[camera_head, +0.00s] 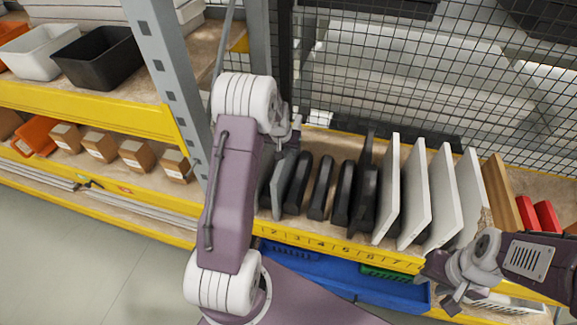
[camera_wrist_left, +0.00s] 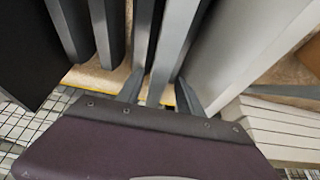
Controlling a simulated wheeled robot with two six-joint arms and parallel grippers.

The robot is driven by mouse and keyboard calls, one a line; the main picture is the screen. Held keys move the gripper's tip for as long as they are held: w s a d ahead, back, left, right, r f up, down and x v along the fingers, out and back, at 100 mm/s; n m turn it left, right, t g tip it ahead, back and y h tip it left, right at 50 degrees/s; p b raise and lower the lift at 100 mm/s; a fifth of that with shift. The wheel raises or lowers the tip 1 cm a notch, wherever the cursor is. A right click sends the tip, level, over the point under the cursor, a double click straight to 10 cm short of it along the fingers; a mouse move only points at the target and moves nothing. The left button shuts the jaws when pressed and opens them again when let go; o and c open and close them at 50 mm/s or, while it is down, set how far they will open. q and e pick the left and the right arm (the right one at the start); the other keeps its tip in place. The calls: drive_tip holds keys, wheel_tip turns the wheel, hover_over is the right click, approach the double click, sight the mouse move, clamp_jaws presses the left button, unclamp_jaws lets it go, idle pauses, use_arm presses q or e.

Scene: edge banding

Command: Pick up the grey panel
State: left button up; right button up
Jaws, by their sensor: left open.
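A grey panel (camera_head: 277,188) stands upright at the left end of the row on the rack shelf, beside black panels. My left gripper (camera_head: 291,132) is above that end of the row, partly hidden by my left arm. In the left wrist view, my left gripper (camera_wrist_left: 160,92) is open, with one finger on each side of a grey panel (camera_wrist_left: 174,45). A gap shows beside the panel, and I cannot tell whether either finger touches it. My right gripper (camera_head: 447,287) is low at the right, in front of the shelf, with its fingers apart and nothing between them.
Several black panels (camera_head: 321,188) and white panels (camera_head: 415,195) stand close together to the right. A wire mesh (camera_head: 400,80) is behind the row. A grey rack post (camera_head: 172,75) stands left of my left arm. A blue bin (camera_head: 340,278) is below the numbered yellow edge.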

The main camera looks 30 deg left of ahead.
use_arm(q)
drive_tip(key=shift+w+a+f, duration=0.1)
drive_tip(key=shift+a+f, duration=0.05)
drive_tip(key=shift+w+f+p, duration=0.15)
drive_tip(key=shift+f+p, duration=0.2)
drive_tip(key=p+x, duration=0.1)
drive_tip(key=x, duration=0.2)
drive_tip(key=shift+w+d+f, duration=0.25)
drive_tip(key=shift+d+f, duration=0.05)
drive_tip(key=shift+w+f, duration=0.15)
drive_tip(key=shift+f, duration=0.15)
drive_tip(key=shift+a, duration=0.1)
clamp_jaws()
idle(0.4)
drive_tip(key=shift+w+r, duration=0.1)
drive_tip(key=shift+r, duration=0.1)
